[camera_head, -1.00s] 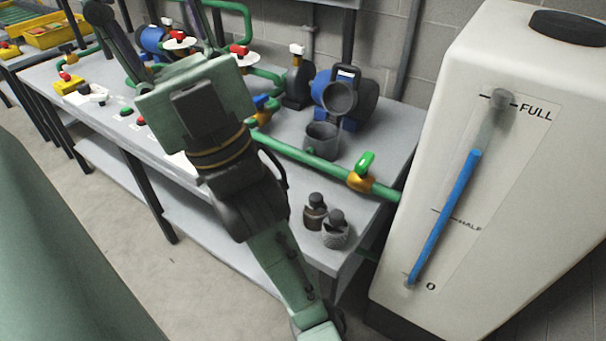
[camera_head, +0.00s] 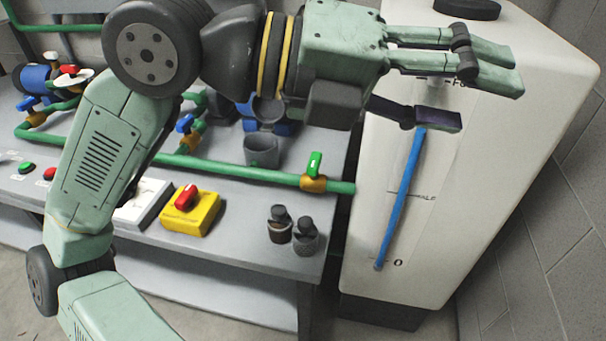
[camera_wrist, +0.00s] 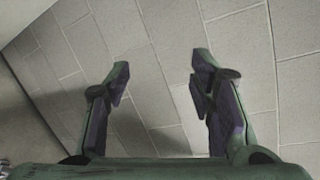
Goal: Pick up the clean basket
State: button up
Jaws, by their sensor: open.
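Two small dark-capped baskets stand side by side near the bench's front right corner in the head view. The grey, mesh-like one (camera_head: 306,238) looks like the clean basket. The other is a brownish basket (camera_head: 279,229) just to its left. My gripper (camera_head: 480,97) is open and empty, up and to the right of both baskets, across the front of the white tank in the picture. In the wrist view my gripper (camera_wrist: 158,72) has its fingers apart with only a block wall behind them. Neither basket shows in the wrist view.
The grey bench (camera_head: 240,225) carries a green pipe (camera_head: 240,174) with a green-handled valve (camera_head: 314,168) behind the baskets. A yellow box with a red switch (camera_head: 192,212) stands to their left, a grey cup (camera_head: 261,150) behind. The white tank (camera_head: 470,200) stands close right of the bench.

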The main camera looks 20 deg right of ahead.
jog(key=w+d+f+n+t+y, duration=0.3)
jog(key=w+f+y, duration=0.1)
jog(key=f, duration=0.5)
jog(key=n+t+y, duration=0.4)
jog(key=n+y, duration=0.4)
jog(key=y, duration=0.3)
send_near(306, 221)
notch_tip(306, 221, down, 4)
jog(key=shift+w+r, duration=0.1)
jog(key=shift+w+a+f+p, duration=0.15)
jog(key=shift+f+p, duration=0.25)
jog(key=shift+f, duration=0.55)
jog(key=shift+w+d+f+p, duration=0.1)
jog(key=shift+w+f+p, duration=0.2)
jog(key=shift+f, duration=0.7)
jog(key=shift+w+a+f+p, duration=0.1)
jog(key=shift+f+p, duration=0.35)
jog(key=shift+f, duration=0.5)
jog(key=shift+c, duration=0.5)
grip_shut()
